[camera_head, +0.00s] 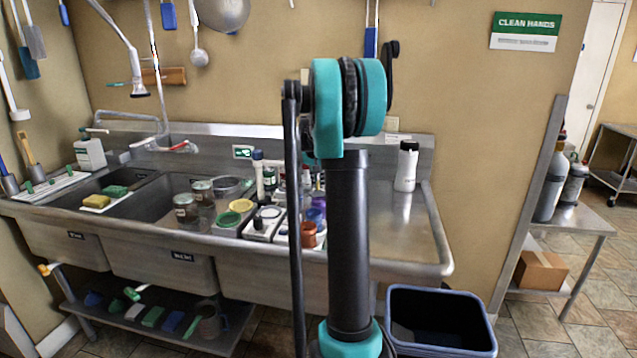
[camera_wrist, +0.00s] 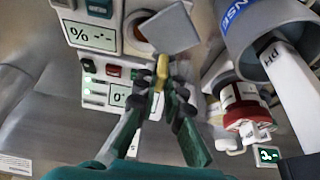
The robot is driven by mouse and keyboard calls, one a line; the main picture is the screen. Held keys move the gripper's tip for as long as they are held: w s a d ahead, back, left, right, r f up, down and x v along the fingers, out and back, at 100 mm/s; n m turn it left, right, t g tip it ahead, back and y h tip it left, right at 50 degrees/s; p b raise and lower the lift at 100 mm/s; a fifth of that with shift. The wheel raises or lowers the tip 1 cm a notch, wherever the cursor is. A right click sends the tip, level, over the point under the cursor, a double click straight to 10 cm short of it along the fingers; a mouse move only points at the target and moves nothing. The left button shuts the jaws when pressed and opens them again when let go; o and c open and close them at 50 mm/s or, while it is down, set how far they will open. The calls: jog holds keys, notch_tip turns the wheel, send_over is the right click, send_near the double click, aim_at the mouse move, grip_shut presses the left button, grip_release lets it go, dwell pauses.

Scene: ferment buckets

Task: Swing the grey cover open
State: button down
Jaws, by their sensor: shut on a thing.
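In the wrist view the grey cover (camera_wrist: 173,27) is a flat square plate at the top middle. It sits tilted and partly overlaps a round port with a brownish-orange rim (camera_wrist: 139,42) on a white panel. A small yellow tab (camera_wrist: 162,70) stands just below the cover. My gripper (camera_wrist: 161,88) has its dark green fingers closed together on this tab. Whether the tab is joined to the cover I cannot tell. In the head view my arm hides the gripper, and I cannot make out the cover there.
In the wrist view, white meter boxes (camera_wrist: 95,35) stand at left, and a grey cylinder (camera_wrist: 262,38) and red-banded jar (camera_wrist: 243,108) at right. In the head view, the steel sink (camera_head: 150,205) holds jars and sponges; a white bottle (camera_head: 406,167) stands right. A bin (camera_head: 440,318) is below.

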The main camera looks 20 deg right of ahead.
dwell(0.3)
jog(key=c, duration=1.6)
grip_release()
jog(key=v, duration=1.2)
jog(key=shift+d, duration=0.1)
